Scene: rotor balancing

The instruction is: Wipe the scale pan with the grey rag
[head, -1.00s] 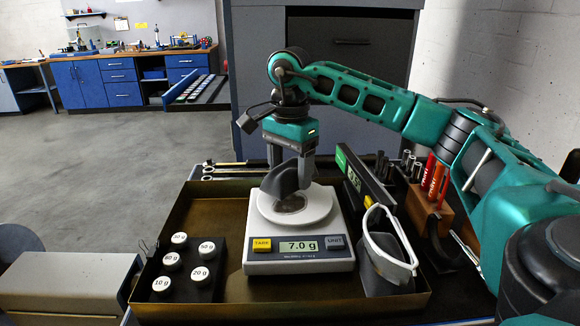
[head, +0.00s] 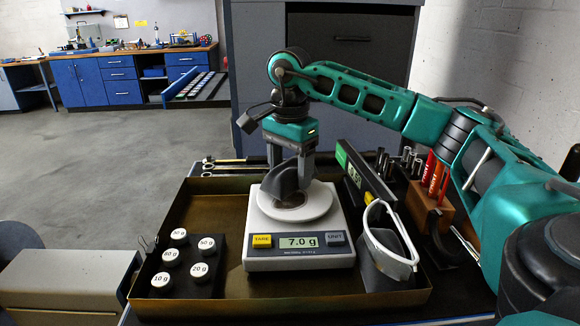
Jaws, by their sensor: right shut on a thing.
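The scale (head: 297,262) stands in a shallow brass-coloured tray and its display reads 7.0 g. Its round white pan (head: 322,203) is on top, with a dark brownish smudge (head: 289,201) near the middle. My right gripper (head: 297,172) points down over the pan and is shut on the grey rag (head: 284,183). The rag hangs between the fingers and its lower edge is at the pan, by the smudge. Whether it presses on the pan I cannot tell. My left gripper is out of view.
A black block with several white-capped weights (head: 184,262) sits left of the scale. White-framed glasses (head: 389,243) in a grey holder stand at right. Behind are a dark display panel (head: 362,178) and a wooden tool block (head: 432,208).

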